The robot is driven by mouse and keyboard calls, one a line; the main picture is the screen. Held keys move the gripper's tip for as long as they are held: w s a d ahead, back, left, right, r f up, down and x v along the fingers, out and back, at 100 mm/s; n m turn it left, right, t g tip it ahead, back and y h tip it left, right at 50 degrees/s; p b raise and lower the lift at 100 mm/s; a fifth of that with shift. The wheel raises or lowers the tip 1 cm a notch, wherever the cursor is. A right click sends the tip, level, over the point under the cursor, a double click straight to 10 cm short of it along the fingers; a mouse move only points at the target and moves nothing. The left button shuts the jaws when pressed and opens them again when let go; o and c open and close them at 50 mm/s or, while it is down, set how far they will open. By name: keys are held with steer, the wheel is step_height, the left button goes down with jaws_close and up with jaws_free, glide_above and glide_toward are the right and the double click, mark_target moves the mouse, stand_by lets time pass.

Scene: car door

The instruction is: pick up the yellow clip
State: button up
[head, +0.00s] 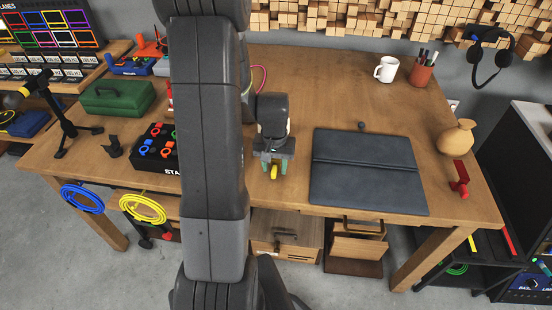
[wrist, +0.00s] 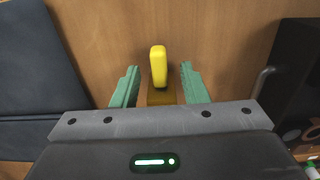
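The yellow clip (wrist: 158,66) shows in the wrist view between the two green fingers of my gripper (wrist: 158,86). A gap shows on each side of it, so the fingers are open around it and apart from it. In the head view the yellow clip (head: 274,173) is a small yellow piece just below my gripper (head: 273,165), over the wooden table (head: 300,75). The clip's lower part is partly hidden by the gripper body in the wrist view.
A dark folder (head: 368,170) lies right of my gripper. A black box with coloured rings (head: 158,147) is to the left. Bare wood surrounds the clip.

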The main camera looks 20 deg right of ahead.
steer(key=shift+f, duration=0.8)
steer(key=shift+c, duration=0.2)
jaws_close()
steer(key=shift+r, duration=0.1)
